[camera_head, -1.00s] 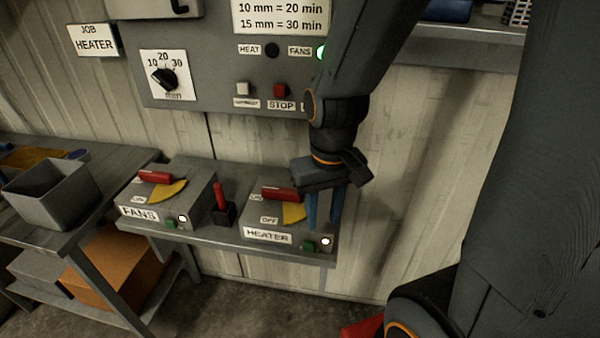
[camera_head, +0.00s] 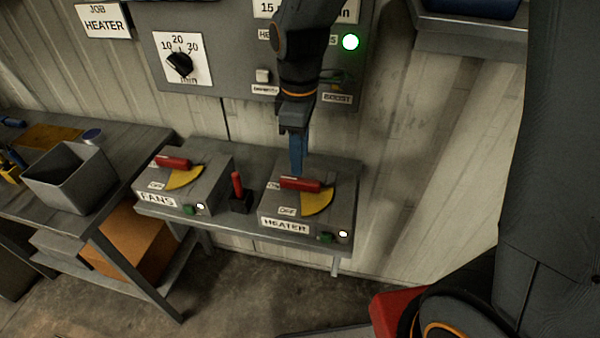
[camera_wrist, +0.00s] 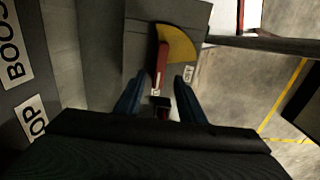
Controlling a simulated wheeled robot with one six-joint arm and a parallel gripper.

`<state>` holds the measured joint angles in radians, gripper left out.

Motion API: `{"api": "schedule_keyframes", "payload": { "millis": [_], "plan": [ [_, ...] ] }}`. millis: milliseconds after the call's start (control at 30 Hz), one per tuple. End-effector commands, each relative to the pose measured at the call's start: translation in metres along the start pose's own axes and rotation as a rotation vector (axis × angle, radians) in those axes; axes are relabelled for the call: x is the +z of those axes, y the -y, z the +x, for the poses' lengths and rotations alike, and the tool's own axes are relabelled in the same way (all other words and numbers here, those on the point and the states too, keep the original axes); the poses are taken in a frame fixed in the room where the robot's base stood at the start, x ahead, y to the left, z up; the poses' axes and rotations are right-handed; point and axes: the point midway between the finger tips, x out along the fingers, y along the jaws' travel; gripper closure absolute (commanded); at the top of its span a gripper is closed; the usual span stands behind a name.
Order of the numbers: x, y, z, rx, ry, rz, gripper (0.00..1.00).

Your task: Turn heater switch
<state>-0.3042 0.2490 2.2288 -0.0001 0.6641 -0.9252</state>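The heater switch box (camera_head: 270,210) is grey with a HEATER label, a yellow quarter dial (camera_head: 318,203) and a red handle (camera_head: 300,184). The handle lies leftward, near the ON label. My gripper (camera_head: 297,172) points down just above and behind the handle. In the wrist view my gripper (camera_wrist: 158,97) is open, with two blue fingers spread apart. The red handle (camera_wrist: 162,62) lies ahead between the lines of the fingers, apart from both in that view. A green button (camera_head: 326,238) and a lit white lamp (camera_head: 343,234) are at the box's front.
The FANS switch box (camera_head: 213,185) stands to the left on the same shelf. A small upright red lever (camera_head: 237,185) stands between the boxes. The control panel (camera_head: 215,60) is on the wall behind my gripper. A grey bin (camera_head: 68,186) stands on the left table.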

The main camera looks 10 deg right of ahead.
Motion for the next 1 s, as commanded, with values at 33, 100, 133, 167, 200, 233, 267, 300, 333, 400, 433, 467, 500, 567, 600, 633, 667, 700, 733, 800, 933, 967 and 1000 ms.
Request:
{"api": "schedule_keyframes", "payload": {
  "millis": [33,100,133,167,200,233,267,300,333,400,433,467,500,567,600,633,667,700,733,800,933,967,1000],
  "plan": [
    [0.001,0.001,0.007,-0.003,0.002,0.001,0.64],
    [0.002,0.001,0.018,-0.004,0.003,0.003,0.64],
    [0.002,0.001,0.022,-0.004,0.003,0.003,0.64],
    [0.002,0.001,0.027,-0.004,0.003,0.004,0.64],
    [0.002,0.001,0.033,-0.004,0.003,0.004,0.64],
    [0.002,0.001,0.037,-0.004,0.003,0.004,0.64],
    [0.002,0.001,0.042,-0.004,0.003,0.005,0.64],
    [0.002,0.001,0.047,-0.004,0.003,0.005,0.64],
    [0.002,0.001,0.050,-0.003,0.002,0.005,0.64],
    [0.002,0.001,0.057,-0.003,0.002,0.006,0.64],
    [0.002,0.001,0.060,-0.002,0.001,0.006,0.64],
    [0.002,0.001,0.062,-0.002,0.001,0.006,0.64],
    [0.002,0.001,0.065,-0.002,0.001,0.006,0.64],
    [0.002,0.001,0.067,-0.001,0.001,0.006,0.64],
    [0.002,0.000,0.068,-0.001,0.000,0.007,0.64],
    [0.002,0.000,0.069,0.000,0.000,0.007,0.64],
    [0.002,0.000,0.069,0.000,0.000,0.007,0.64],
    [0.002,0.000,0.069,0.001,0.000,0.007,0.64],
    [0.002,0.000,0.069,0.001,0.000,0.007,0.64],
    [0.002,0.000,0.069,0.001,0.000,0.007,0.64],
    [0.002,0.000,0.069,0.000,0.000,0.007,0.74],
    [0.002,0.000,0.069,0.000,0.000,0.007,0.79],
    [0.002,0.000,0.069,0.000,0.000,0.007,0.86]
  ]
}}
